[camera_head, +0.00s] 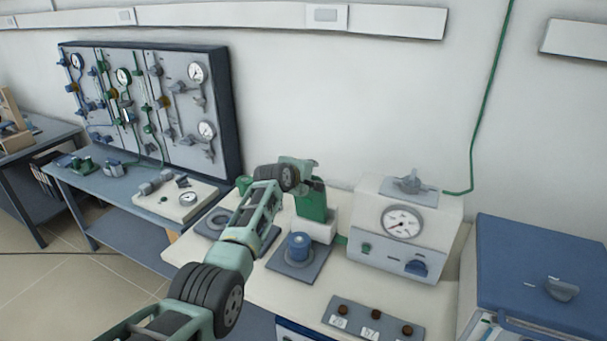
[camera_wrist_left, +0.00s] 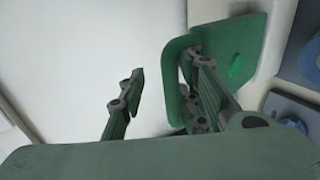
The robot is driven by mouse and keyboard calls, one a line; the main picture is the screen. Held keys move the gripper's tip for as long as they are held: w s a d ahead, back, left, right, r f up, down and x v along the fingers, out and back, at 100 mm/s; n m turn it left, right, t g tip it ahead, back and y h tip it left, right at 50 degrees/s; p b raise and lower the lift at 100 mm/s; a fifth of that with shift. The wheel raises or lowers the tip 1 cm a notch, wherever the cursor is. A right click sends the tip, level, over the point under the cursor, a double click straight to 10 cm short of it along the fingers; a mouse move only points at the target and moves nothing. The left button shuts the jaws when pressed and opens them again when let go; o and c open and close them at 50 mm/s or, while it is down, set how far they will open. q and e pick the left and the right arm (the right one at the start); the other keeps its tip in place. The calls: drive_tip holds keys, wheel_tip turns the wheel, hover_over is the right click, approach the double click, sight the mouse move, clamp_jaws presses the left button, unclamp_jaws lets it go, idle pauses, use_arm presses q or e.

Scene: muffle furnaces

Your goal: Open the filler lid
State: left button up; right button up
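My left arm reaches from the bottom left over the bench, and its gripper (camera_head: 304,168) is at the upper part of a green device (camera_head: 314,203) on a white base (camera_head: 321,231). No part is clearly recognisable as the filler lid; the wrist and gripper partly hide the device's top. My right gripper is not in view.
A blue cylinder (camera_head: 298,243) stands on a grey plate before the green device. A white gauge unit (camera_head: 384,249) is to its right, then a blue-topped box (camera_head: 535,258). A low button panel (camera_head: 351,319) lies in front. A gauge board (camera_head: 218,85) stands behind left.

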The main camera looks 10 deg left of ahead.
use_arm(q)
drive_tip(key=shift+v, duration=1.3)
drive_tip(key=v, duration=0.9)
drive_tip(key=shift+s, duration=0.15)
